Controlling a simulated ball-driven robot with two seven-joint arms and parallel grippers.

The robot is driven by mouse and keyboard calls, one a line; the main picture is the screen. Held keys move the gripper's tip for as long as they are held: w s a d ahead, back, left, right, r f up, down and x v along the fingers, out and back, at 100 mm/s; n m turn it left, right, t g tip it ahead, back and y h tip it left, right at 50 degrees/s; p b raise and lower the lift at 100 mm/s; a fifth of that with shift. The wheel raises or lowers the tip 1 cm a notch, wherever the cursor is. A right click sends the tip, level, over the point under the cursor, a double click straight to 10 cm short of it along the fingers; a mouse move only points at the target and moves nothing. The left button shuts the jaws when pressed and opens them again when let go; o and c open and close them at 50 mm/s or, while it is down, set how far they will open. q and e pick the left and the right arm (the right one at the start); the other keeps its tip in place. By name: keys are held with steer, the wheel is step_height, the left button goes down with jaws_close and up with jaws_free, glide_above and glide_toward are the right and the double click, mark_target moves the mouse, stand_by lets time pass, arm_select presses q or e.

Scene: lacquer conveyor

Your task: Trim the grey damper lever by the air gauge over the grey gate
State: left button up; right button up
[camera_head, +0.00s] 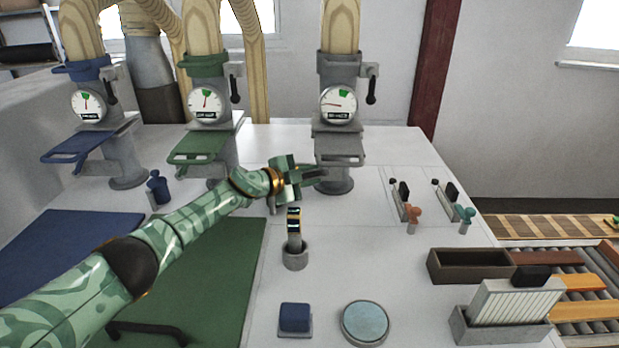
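The grey gate (339,146) is on the rightmost pipe stand at the back of the table. Its round white air gauge (338,104) sits above it. The gauge needle points left, away from the green zone at the upper right of the dial. The damper lever (371,90) has a black handle and hangs down from a grey bracket to the right of the gauge. My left gripper (312,175) is in front and left of the grey stand's base, below and left of the lever and apart from it. Its finger opening is hard to make out. My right gripper is not in view.
A blue gate (80,147) and a green gate (200,147) stand to the left with their own gauges and levers. A black-banded device in a grey cup (295,255) stands in front of my gripper. Slider controls (404,200) are to the right. The table between is clear.

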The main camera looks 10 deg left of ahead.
arm_select(q)
steer(key=shift+w, duration=0.1)
steer(key=shift+f, duration=0.1)
jaws_close()
steer(key=shift+a+f+n+h+b, duration=0.1)
steer(key=shift+n+h+b, duration=0.3)
steer(key=shift+b, duration=0.55)
steer(key=shift+r+t, duration=0.2)
steer(key=shift+t, duration=0.1)
steer(key=shift+r, duration=0.1)
jaws_free()
steer(key=shift+a, duration=0.1)
